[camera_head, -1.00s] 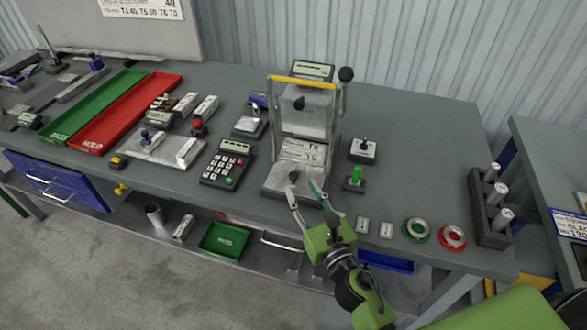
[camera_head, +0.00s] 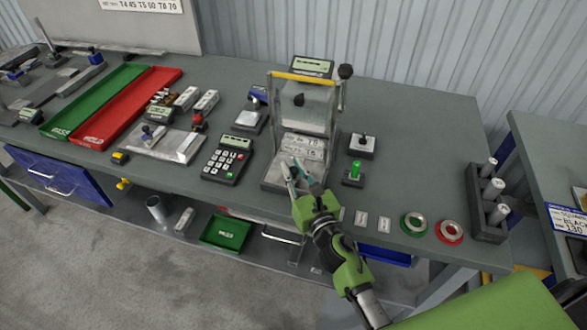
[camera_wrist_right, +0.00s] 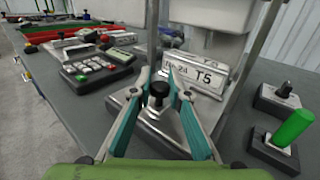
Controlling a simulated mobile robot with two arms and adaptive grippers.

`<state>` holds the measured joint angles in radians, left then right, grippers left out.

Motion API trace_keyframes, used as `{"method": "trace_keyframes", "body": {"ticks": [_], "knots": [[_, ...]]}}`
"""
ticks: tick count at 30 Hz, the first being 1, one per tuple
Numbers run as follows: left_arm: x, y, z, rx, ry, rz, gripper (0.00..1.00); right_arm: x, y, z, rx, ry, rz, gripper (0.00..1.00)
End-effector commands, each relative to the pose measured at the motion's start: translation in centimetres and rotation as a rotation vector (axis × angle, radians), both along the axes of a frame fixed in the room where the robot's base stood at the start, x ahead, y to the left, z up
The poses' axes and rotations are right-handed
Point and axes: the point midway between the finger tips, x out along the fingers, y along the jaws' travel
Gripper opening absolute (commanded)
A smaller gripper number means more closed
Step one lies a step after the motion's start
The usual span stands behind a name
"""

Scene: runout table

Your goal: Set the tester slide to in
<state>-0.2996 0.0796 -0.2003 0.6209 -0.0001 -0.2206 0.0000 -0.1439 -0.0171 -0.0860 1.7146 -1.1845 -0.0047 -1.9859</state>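The tester (camera_head: 305,110) stands at the middle of the bench, with a yellow crossbar and a clear upright guard. Its low slide plate (camera_head: 272,176) sticks out at the front. In the right wrist view the slide's black knob (camera_wrist_right: 157,91) stands upright between my finger pads. My right gripper (camera_head: 290,163) is over the slide, with a gap between its fingertips; it also shows in the right wrist view (camera_wrist_right: 159,71). I cannot tell whether the fingers touch the knob. My left gripper is not in view.
A keypad unit (camera_head: 226,160) stands left of the tester. Green (camera_head: 415,224) and red (camera_head: 449,231) rings lie near the front edge.

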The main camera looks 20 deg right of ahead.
Motion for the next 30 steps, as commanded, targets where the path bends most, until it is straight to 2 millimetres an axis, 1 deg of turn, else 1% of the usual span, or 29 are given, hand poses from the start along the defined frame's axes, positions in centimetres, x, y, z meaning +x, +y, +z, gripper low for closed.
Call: {"method": "trace_keyframes", "body": {"ticks": [5,9,12,19,20,21,22,30], "knots": [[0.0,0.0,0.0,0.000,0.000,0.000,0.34,0.5,-0.3,0.0,-0.002,0.000,0.001,0.00],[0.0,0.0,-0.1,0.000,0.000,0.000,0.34,2.3,-1.5,0.0,-0.005,-0.002,0.003,0.00],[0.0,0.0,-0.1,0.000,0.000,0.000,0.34,3.1,-2.1,0.0,-0.002,-0.001,0.001,0.00],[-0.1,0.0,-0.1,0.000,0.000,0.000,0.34,3.1,-2.2,0.1,-0.001,-0.001,-0.003,0.00],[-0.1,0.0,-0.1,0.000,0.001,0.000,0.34,3.1,-2.2,0.1,-0.001,-0.001,-0.004,0.21],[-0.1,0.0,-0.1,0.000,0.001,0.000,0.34,3.1,-2.2,0.1,-0.001,-0.001,-0.004,0.32],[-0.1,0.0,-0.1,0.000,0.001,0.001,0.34,3.1,-2.2,0.1,-0.001,-0.001,-0.003,0.34],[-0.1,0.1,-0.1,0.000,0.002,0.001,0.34,3.0,-2.1,0.0,0.000,0.000,-0.001,0.34]]}}
